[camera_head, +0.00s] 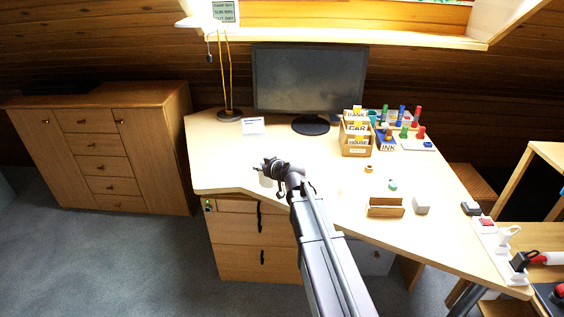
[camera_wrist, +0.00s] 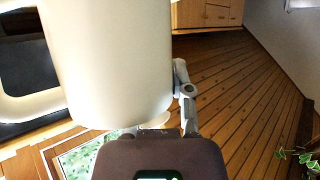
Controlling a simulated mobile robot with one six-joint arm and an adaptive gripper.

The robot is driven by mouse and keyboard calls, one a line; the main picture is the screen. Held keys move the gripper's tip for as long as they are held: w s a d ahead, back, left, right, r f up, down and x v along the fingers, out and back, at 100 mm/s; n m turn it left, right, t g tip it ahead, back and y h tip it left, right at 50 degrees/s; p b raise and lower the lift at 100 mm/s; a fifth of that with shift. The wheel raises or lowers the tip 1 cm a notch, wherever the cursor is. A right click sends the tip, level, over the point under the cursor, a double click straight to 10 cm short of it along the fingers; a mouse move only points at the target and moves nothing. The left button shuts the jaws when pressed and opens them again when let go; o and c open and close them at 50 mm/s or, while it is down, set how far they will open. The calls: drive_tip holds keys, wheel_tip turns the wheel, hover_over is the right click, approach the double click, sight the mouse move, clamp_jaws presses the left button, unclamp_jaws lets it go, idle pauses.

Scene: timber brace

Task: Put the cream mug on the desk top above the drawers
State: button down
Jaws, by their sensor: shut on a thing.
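The cream mug (camera_wrist: 110,70) fills much of the wrist view, close to the camera, with its handle (camera_wrist: 25,105) at the left. A grey finger of my gripper (camera_wrist: 185,95) lies against its right side, and the gripper is shut on it. In the head view my gripper (camera_head: 271,167) is over the left front part of the pale desk top (camera_head: 222,165), above the drawers (camera_head: 250,231). The mug is hard to make out there against the pale desk, so I cannot tell whether it touches the surface.
A lamp (camera_head: 230,114), a white card (camera_head: 253,126) and a monitor (camera_head: 309,80) stand at the back. Labelled boxes (camera_head: 356,139), a wooden tray (camera_head: 385,208) and small items occupy the right side. The left part of the desk is clear. A wooden cabinet (camera_head: 103,150) stands left.

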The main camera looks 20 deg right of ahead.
drive_tip(key=w+f+b, duration=0.1)
drive_tip(key=w, duration=1.5)
drive_tip(key=shift+f, duration=0.25)
drive_tip(key=shift+f+b, duration=0.1)
drive_tip(key=shift+b, duration=0.2)
drive_tip(key=shift+f+b, duration=1.7)
drive_tip(key=c, duration=0.5)
unclamp_jaws()
drive_tip(key=shift+s+f, duration=0.1)
drive_tip(key=shift+c, duration=0.2)
drive_tip(key=shift+r, duration=0.2)
